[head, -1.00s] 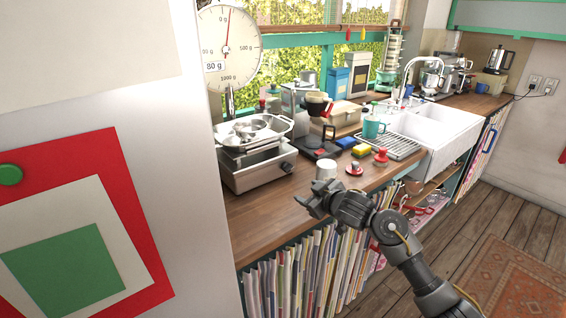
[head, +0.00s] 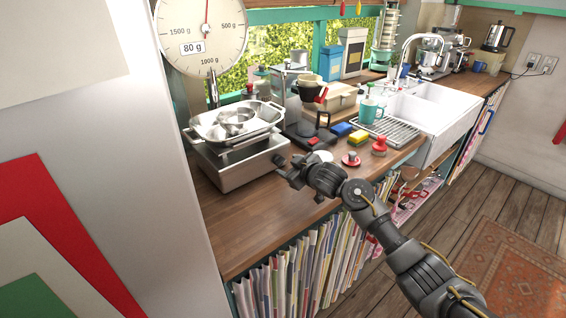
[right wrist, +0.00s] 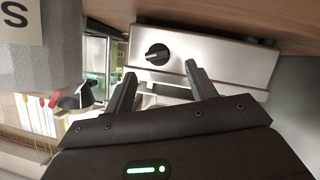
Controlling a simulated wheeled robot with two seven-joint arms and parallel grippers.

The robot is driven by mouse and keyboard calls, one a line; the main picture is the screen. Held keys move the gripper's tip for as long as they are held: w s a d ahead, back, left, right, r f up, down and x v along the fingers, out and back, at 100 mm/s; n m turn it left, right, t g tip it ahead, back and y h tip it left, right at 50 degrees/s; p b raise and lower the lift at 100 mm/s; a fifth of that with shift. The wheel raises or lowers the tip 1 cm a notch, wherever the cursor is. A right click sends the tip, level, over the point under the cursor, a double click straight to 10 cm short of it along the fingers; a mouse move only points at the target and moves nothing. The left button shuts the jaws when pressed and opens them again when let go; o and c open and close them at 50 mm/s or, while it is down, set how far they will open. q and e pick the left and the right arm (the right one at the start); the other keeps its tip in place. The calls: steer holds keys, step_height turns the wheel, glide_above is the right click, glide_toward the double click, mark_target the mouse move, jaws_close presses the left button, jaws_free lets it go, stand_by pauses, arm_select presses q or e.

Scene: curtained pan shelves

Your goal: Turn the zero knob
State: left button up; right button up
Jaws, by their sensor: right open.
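The kitchen scale has a low metal base (head: 240,162) on the wooden counter, with a metal pan (head: 235,125) on top and a round dial (head: 203,35) behind it. Its black round zero knob (right wrist: 157,54) is on the front face of the base (right wrist: 205,55) in the right wrist view, where the scene appears upside down. In the head view the dark gripper covers the knob's area. My right gripper (head: 284,172) is open in front of the base's right end. In the right wrist view its fingertips (right wrist: 160,73) are apart and empty, with the knob beyond the gap, seemingly untouched. My left gripper is not in view.
The bare counter (head: 232,215) is clear in front of the scale. A pale wall panel (head: 130,160) stands at left.

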mark_target(282, 162)
steer(key=x, duration=0.3)
steer(key=shift+w, duration=0.2)
steer(key=shift+x, duration=0.8)
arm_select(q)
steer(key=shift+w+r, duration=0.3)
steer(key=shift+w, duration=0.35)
arm_select(e)
steer(key=shift+d, duration=0.1)
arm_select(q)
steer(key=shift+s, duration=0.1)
arm_select(e)
steer(key=shift+c, duration=0.5)
steer(key=c, duration=0.9)
steer(key=shift+r+p, duration=0.1)
steer(key=shift+p, duration=0.4)
steer(key=shift+m, duration=0.4)
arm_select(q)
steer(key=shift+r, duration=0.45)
arm_select(e)
steer(key=o, duration=1)
